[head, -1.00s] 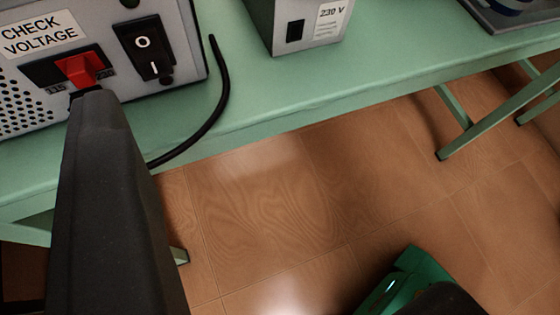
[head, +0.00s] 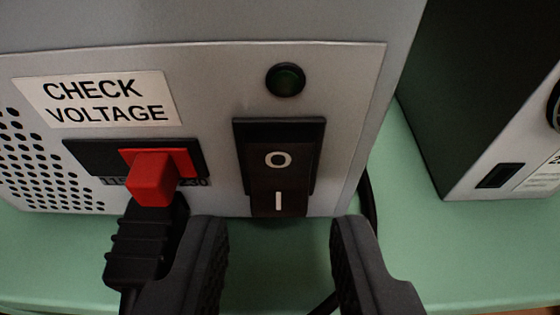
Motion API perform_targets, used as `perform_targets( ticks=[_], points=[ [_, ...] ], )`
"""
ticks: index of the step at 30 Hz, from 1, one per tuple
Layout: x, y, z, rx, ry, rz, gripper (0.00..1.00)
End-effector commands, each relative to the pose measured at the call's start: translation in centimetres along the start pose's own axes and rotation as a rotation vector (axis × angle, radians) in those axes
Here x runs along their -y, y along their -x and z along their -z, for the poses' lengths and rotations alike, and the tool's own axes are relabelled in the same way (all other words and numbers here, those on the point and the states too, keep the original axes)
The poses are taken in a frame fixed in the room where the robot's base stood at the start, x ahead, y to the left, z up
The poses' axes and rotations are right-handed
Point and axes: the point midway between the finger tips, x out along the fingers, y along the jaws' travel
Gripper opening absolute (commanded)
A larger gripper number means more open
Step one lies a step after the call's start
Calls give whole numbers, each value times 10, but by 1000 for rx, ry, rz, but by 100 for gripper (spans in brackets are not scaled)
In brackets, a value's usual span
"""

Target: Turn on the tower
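The tower's grey rear panel (head: 215,75) fills the left and middle of the view. Its black rocker switch (head: 279,160) has O above and I below; I cannot tell surely which half is pressed. A black plug (head: 145,245) sits below the slider, partly behind my left finger. My gripper (head: 281,230) is open and empty, its fingers apart just below and in front of the switch.
A black cable (head: 368,205) runs behind the tower's right edge. Another dark box (head: 470,95) with a light panel stands to the right on the green table (head: 420,240).

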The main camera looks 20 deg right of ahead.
Motion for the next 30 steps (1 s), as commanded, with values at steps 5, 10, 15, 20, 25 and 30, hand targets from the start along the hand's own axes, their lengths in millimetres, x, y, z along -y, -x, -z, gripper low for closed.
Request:
perform_targets(
  ticks=[5, 10, 15, 20, 25, 30],
  points=[
    [-1, -18, -1, 2, 1, -1, 31],
    [-1, -22, 0, 1, 1, 0, 31],
    [-1, -22, 0, 1, 1, 0, 31],
    [-1, -22, 0, 1, 1, 0, 0],
    [-1, -23, 0, -5, 1, -1, 0],
    [-1, -24, -5, -83, 5, -3, 0]
  ],
)
